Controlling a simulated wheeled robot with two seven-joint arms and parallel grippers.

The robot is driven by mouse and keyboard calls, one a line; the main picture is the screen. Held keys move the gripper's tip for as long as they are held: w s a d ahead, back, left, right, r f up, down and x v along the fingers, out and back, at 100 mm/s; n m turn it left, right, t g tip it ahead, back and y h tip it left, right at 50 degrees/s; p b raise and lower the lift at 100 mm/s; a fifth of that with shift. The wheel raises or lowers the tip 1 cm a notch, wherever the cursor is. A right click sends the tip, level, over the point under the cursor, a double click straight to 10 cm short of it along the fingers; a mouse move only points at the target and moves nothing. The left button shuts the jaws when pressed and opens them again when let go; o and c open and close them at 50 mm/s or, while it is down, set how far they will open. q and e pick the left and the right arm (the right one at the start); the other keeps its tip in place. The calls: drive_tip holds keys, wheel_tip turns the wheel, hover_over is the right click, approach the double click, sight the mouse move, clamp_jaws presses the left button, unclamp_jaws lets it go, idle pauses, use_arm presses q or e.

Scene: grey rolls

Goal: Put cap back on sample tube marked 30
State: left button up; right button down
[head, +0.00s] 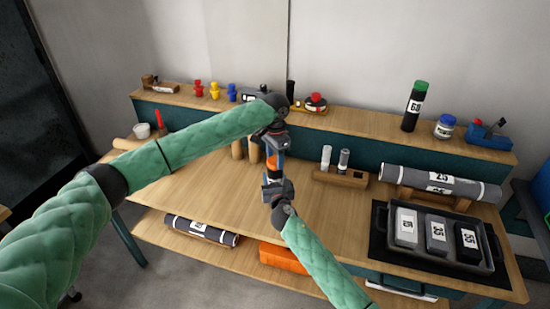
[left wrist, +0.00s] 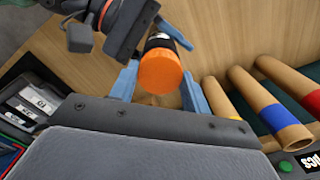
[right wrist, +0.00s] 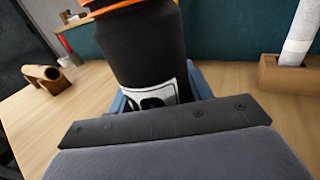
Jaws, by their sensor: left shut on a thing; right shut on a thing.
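A dark sample tube (right wrist: 145,50) with a white label stands roughly upright between my two grippers. Only part of the label's print shows, so I cannot read the number. My right gripper (head: 274,180) is shut on the tube's body from below. The orange cap (left wrist: 160,72) is at the tube's upper end; it also shows in the head view (head: 272,163). My left gripper (left wrist: 158,90) reaches from above, its blue fingers on either side of the cap, shut on it. Whether the cap is fully seated is hard to tell.
A wooden holder (head: 341,177) with two light-topped tubes stands right of the grippers. The back shelf (head: 372,124) carries small items. Table left of the grippers is mostly clear.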

use_arm(q)
drive_tip(key=m, duration=0.8)
drive_tip(key=shift+w+m, duration=0.1)
drive_tip(key=shift+m, duration=0.2)
drive_tip(key=o, duration=1.1)
drive_tip(key=shift+r, duration=2.25)
drive_tip(key=shift+c, duration=0.5)
